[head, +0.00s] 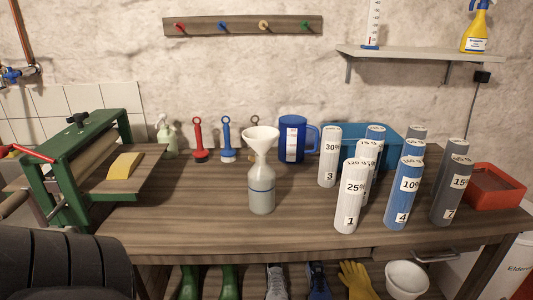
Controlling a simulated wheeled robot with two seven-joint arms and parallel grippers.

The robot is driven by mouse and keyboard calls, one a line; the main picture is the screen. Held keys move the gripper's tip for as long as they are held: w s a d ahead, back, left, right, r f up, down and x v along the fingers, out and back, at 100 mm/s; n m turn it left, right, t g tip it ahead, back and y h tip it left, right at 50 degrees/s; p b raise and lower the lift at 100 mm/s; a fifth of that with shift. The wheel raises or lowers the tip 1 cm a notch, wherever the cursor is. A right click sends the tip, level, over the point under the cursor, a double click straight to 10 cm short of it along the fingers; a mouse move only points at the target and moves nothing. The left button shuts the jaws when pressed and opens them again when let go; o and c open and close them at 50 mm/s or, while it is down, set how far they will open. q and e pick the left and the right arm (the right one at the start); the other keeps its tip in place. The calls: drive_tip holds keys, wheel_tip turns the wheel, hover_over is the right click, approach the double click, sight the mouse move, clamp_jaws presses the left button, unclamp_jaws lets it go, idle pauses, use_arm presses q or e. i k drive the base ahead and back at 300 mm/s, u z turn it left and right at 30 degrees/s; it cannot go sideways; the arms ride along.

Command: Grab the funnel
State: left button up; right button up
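A white funnel (261,139) stands upright on a pale bottle (261,188) with a blue ring around it. The funnel's wide mouth faces up, and its narrow end goes down into or onto the bottle's neck. The bottle stands near the middle of the wooden workbench (200,222). Neither of my grippers shows in the head view.
Several numbered cylinders (351,197) stand to the right, near a blue mug (292,138) and a red tray (494,188). Left are a green press (50,165) and a yellow sponge (125,165). Bench space in front of the bottle is clear.

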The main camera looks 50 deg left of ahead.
sight(261, 150)
drive_tip(key=z, duration=1.4)
drive_tip(key=k, duration=0.15)
drive_tip(key=u, duration=2.1)
